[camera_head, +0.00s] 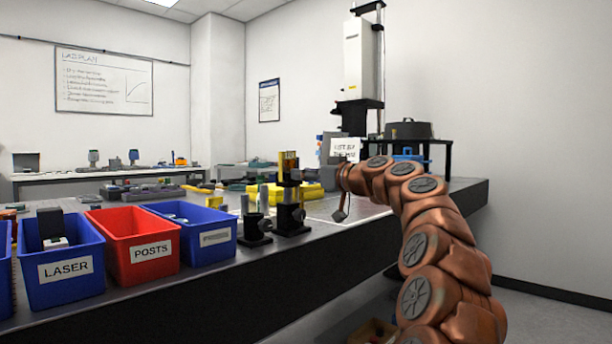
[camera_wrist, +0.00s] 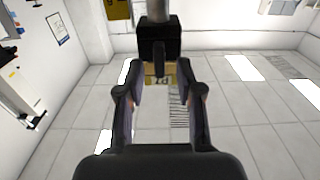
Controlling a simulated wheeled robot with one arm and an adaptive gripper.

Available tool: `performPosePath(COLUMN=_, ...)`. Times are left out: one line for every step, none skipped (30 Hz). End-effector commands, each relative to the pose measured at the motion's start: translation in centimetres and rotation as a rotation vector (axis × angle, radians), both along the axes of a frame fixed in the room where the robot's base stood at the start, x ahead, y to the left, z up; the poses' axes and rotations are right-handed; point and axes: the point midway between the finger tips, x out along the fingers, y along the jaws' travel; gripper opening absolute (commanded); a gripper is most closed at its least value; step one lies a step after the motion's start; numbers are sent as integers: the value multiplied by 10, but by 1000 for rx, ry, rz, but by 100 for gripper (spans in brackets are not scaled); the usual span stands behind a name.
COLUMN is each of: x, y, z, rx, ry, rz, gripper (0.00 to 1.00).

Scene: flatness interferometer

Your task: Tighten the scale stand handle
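The likely scale stand (camera_head: 290,195) is a black clamped post with a yellow scale plate (camera_head: 289,165), upright near the bench's front edge. In the wrist view, a black clamp block (camera_wrist: 158,40) sits on a grey post, with a short dark handle (camera_wrist: 158,62) projecting from it. A yellow plate with partly hidden lettering shows behind the handle. My gripper (camera_wrist: 159,72) is open, with one finger on each side of the handle and visible gaps between. In the head view my arm reaches the bench right of the stand; its fingers are not clearly seen.
A shorter black post holder (camera_head: 254,228) stands just left of the stand. Blue and red bins (camera_head: 150,248) line the bench's front edge further left. A tall white instrument (camera_head: 362,62) and a dark case (camera_head: 408,130) stand behind my arm.

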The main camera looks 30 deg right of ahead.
Motion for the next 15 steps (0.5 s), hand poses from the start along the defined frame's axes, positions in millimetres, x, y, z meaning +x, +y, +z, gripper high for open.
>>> performPosePath(x=0, y=0, z=0, rx=0, ry=0, rz=0, gripper=29)
performPosePath(x=0, y=0, z=0, rx=0, ry=0, rz=0, gripper=26)
performPosePath(x=0, y=0, z=0, rx=0, ry=0, rz=0, gripper=22)
performPosePath(x=0, y=0, z=0, rx=0, ry=0, rz=0, gripper=19)
performPosePath(x=0, y=0, z=0, rx=0, ry=0, rz=0, gripper=16)
performPosePath(x=0, y=0, z=0, rx=0, ry=0, rz=0, gripper=11)
performPosePath(x=0, y=0, z=0, rx=0, ry=0, rz=0, gripper=8)
performPosePath(x=0, y=0, z=0, rx=0, ry=0, rz=0, gripper=5)
performPosePath(x=0, y=0, z=0, rx=0, ry=0, rz=0, gripper=1)
performPosePath(x=0, y=0, z=0, rx=0, ry=0, rz=0, gripper=0)
performPosePath(x=0, y=0, z=0, rx=0, ry=0, rz=0, gripper=0)
performPosePath(x=0, y=0, z=0, rx=0, ry=1, rz=0, gripper=0)
performPosePath(x=0, y=0, z=0, rx=0, ry=1, rz=0, gripper=0)
performPosePath(x=0, y=0, z=0, rx=0, ry=1, rz=0, gripper=0)
performPosePath(x=0, y=0, z=0, rx=0, ry=1, rz=0, gripper=0)
